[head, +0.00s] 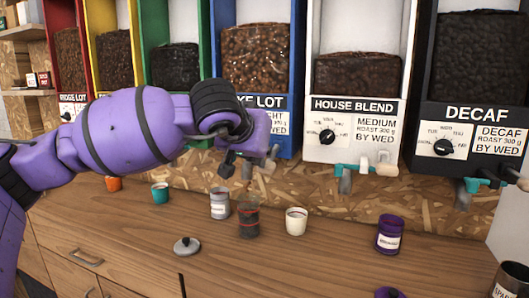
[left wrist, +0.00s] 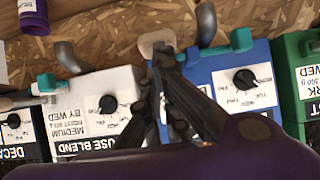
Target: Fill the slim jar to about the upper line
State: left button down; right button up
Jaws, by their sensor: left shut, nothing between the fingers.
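A slim clear jar (head: 248,221) stands upright on the counter below the blue dispenser (head: 283,110). It looks dark inside, with faint reddish bands; the exact fill level is too small to tell. Brown specks show in the air above it, under the spout. My left gripper (head: 228,168) is shut and empty at the blue dispenser's tap. In the left wrist view its fingertips (left wrist: 163,52) are beside the pale tap lever (left wrist: 155,40); I cannot tell if they touch. The blue dispenser's grey spout (left wrist: 206,22) shows there too. My right gripper is not in view.
A grey knobbed lid (head: 186,246) lies left of the jar. A grey labelled tin (head: 219,206) and a white cup (head: 296,222) stand close to it. A purple tin (head: 390,234) is farther right. The counter's front middle is clear.

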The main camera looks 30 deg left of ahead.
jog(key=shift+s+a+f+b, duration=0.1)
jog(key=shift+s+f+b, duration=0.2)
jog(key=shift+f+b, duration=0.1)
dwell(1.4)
